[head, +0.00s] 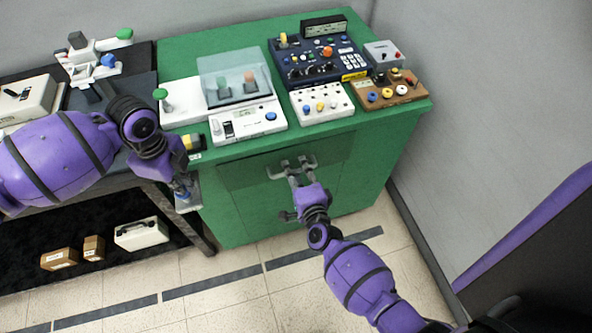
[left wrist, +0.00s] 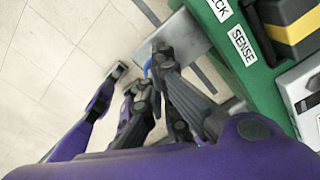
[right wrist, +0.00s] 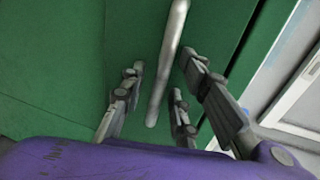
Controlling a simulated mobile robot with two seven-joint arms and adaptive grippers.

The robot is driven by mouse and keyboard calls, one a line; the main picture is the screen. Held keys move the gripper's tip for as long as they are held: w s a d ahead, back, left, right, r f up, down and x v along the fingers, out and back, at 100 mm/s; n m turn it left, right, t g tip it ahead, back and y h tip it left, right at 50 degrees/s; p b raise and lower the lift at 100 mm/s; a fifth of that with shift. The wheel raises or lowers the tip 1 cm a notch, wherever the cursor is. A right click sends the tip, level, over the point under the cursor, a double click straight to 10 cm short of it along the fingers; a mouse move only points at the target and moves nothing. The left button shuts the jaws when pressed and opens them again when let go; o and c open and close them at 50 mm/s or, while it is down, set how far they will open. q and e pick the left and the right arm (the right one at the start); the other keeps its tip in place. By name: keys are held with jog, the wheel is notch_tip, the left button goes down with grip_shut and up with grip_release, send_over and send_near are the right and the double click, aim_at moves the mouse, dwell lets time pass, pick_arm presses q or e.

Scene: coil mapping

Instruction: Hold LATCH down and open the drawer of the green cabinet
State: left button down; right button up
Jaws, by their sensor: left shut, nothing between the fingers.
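The green cabinet (head: 240,215) has a drawer front with a grey bar handle (head: 277,173) just below its top. The handle also shows in the right wrist view (right wrist: 168,65) as a bare metal bar. My right gripper (head: 298,180) is at the handle, with its fingers apart on both sides of the bar. My left gripper (head: 184,190) is shut and empty, low beside the cabinet's front left corner. A grey plate (left wrist: 197,35) sticks out there, with a small blue part (left wrist: 147,67) by the left fingertips. Contact cannot be told. No label reading LATCH is legible.
The cabinet top holds a clear-lidded white device (head: 235,85), a dark control panel (head: 320,60), a white knob box (head: 322,103) and a brown knob board (head: 390,92). A dark bench stands left, small boxes (head: 142,233) under it. The floor in front is clear.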

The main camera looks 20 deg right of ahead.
grip_shut()
pick_arm(q)
jog(key=shift+s, duration=0.1)
pick_arm(e)
jog(key=v, duration=0.2)
jog(key=f+v, duration=0.1)
jog(key=v, duration=0.1)
jog(key=shift+s+r, duration=0.1)
jog(key=shift+s, duration=0.25)
jog(key=shift+o, duration=0.8)
grip_release()
